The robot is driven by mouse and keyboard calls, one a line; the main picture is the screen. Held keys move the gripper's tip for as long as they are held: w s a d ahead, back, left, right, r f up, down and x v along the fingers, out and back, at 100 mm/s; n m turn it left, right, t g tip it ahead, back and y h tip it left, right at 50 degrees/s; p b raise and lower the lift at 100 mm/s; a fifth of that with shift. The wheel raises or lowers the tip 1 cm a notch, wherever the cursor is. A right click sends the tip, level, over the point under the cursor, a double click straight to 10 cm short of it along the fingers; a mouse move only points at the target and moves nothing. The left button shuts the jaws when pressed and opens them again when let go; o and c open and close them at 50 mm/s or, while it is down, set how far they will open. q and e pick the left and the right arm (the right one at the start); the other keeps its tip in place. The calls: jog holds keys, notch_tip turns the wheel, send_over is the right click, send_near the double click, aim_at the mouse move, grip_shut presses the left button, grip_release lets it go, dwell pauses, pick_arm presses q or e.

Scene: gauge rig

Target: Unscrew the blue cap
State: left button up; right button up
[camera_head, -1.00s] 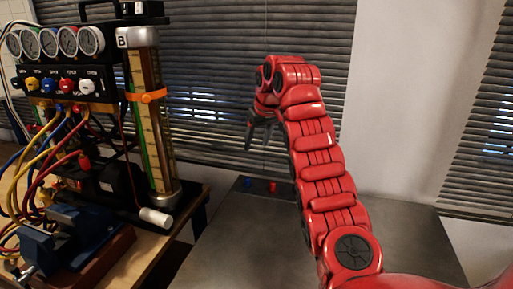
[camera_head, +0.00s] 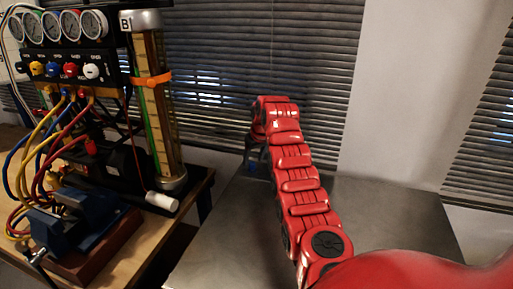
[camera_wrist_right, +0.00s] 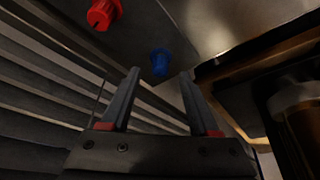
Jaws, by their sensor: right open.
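The blue cap (camera_wrist_right: 160,62) shows in the right wrist view, small and ahead of my right gripper (camera_wrist_right: 160,74), between the lines of its two fingers. The fingers are spread with nothing between them. A gap seems to remain between the fingertips and the cap. In the head view my right gripper (camera_head: 252,156) hangs down at the far left part of the grey table, partly hidden by its own red arm. My left gripper is not in view.
A red cap (camera_wrist_right: 103,14) stands near the blue one. The grey tabletop (camera_head: 225,225) is otherwise clear. To the left, a wooden bench (camera_head: 150,235) carries a gauge rig (camera_head: 65,65) with hoses and a blue vise (camera_head: 75,220). Window blinds (camera_head: 270,50) are behind.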

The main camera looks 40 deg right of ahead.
jog(key=shift+x, duration=0.85)
grip_shut()
jog(key=shift+c, duration=1.6)
grip_release()
